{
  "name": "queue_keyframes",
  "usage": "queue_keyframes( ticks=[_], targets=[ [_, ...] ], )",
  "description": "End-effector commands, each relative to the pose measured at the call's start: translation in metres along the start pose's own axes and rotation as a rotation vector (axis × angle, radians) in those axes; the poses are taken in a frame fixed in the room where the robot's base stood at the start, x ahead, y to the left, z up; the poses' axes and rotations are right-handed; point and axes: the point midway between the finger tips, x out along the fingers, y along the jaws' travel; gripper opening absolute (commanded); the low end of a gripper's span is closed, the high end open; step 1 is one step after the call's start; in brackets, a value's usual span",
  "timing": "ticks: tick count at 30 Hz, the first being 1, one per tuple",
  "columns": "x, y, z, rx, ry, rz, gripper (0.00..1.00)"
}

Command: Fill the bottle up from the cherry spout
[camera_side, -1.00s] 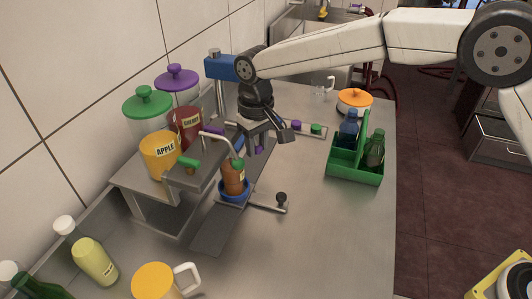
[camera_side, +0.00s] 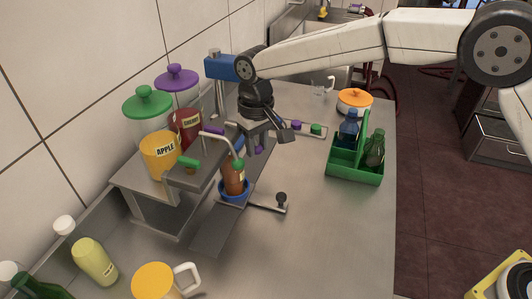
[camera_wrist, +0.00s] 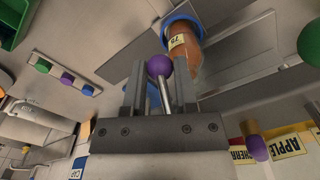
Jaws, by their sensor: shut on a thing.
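The bottle (camera_side: 234,180), with orange-brown contents, stands upright in a blue ring (camera_side: 221,190). A curved metal spout (camera_side: 228,142) ends at its top; whether liquid is running cannot be told. The bottle shows in the wrist view (camera_wrist: 185,52). Behind it stand the red cherry jar (camera_side: 186,125) with a purple lid and the yellow apple jar (camera_side: 157,155) with a green lid. My gripper (camera_side: 259,146) is beside the cherry side, above the counter. In the wrist view its fingers (camera_wrist: 159,82) are shut on a metal rod topped by a purple knob (camera_wrist: 159,65).
A green handle (camera_side: 189,162) sits on the apple side. A rack with coloured knobs (camera_side: 316,128), a green crate (camera_side: 354,171) with bottles and an orange-lidded pot (camera_side: 355,101) stand right. A yellow mug (camera_side: 155,281) and bottles are at front left. The front-right counter is clear.

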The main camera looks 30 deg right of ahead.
Motion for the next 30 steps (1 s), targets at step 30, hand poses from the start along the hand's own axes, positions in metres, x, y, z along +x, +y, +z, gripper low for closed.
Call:
queue_keyframes(
  ticks=[30],
  targets=[
    [-0.032,-0.001,0.001,-0.001,-0.006,0.0,0.0]
  ],
)
